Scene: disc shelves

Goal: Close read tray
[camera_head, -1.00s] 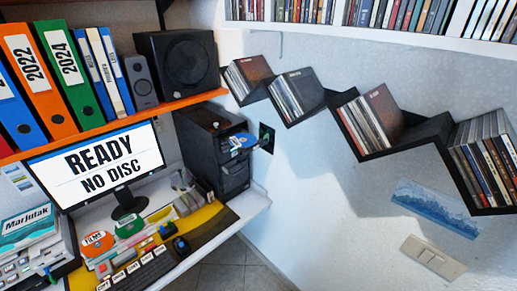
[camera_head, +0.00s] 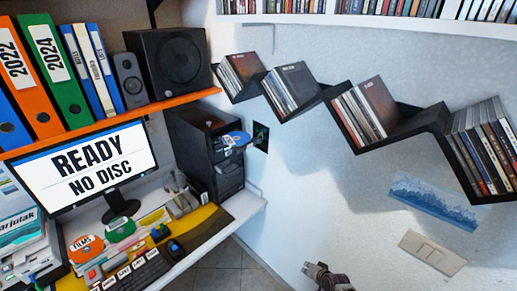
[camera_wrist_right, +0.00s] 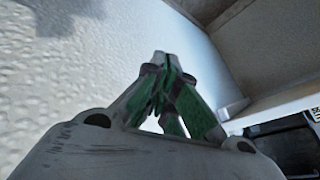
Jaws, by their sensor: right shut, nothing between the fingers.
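The black computer tower (camera_head: 190,138) stands on the desk against the wall. A blue disc (camera_head: 236,140) lies at its upper front, sticking out toward the right; the tray under it is mostly hidden. The monitor (camera_head: 85,168) reads "READY NO DISC". My right gripper (camera_head: 318,268) shows at the bottom of the head view, shut and empty, well below and to the right of the tower. In the wrist view its green-lined fingers (camera_wrist_right: 160,58) meet at the tips. My left gripper is not in view.
The zigzag wall shelf (camera_head: 415,125) holds several disc cases to the right of the tower. The orange shelf (camera_head: 110,122) with binders and a speaker (camera_head: 168,66) hangs above the desk.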

